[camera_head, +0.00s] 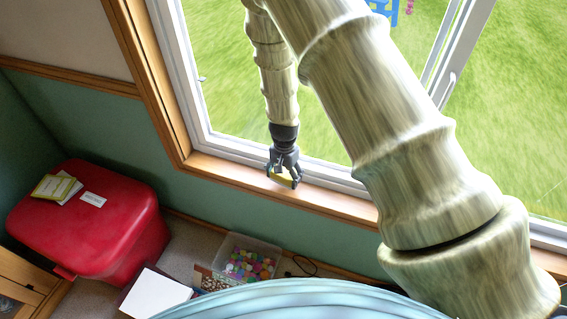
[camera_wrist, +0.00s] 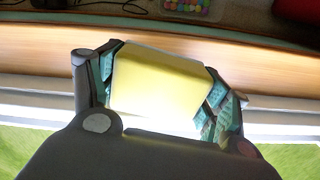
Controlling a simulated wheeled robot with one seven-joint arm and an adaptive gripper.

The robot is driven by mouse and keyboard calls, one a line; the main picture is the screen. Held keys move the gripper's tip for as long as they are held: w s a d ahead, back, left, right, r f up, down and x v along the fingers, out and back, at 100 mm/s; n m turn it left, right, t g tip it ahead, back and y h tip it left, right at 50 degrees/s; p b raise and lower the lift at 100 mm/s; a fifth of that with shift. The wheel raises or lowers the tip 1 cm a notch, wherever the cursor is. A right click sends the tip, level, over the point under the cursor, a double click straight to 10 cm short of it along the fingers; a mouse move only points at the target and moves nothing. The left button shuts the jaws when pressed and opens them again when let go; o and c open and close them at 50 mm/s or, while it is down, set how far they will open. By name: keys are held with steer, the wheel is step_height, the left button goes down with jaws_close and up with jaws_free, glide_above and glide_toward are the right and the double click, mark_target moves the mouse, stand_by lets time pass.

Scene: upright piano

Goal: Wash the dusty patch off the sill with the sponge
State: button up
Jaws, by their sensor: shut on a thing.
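My gripper (camera_head: 284,177) hangs over the wooden window sill (camera_head: 325,197) in the head view. It is shut on a yellow sponge (camera_head: 282,180), of which only a small edge shows there. In the wrist view the sponge (camera_wrist: 158,82) fills the space between the two fingers of my gripper (camera_wrist: 160,88). The sponge is over or on the sill (camera_wrist: 265,68); I cannot tell whether it touches the wood. No dusty patch can be made out on the visible sill; part of the sill is hidden by the sponge, my gripper and my arm.
The white-framed window (camera_head: 325,176) stands right behind the sill, with grass outside. Below are a red lidded box (camera_head: 85,230) with booklets (camera_head: 57,187), a clear bin of coloured balls (camera_head: 250,263) and a white box (camera_head: 155,294). The sill left of my gripper is clear.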

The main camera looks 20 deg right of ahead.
steer(key=shift+r+p, duration=1.35)
steer(key=shift+r, duration=0.6)
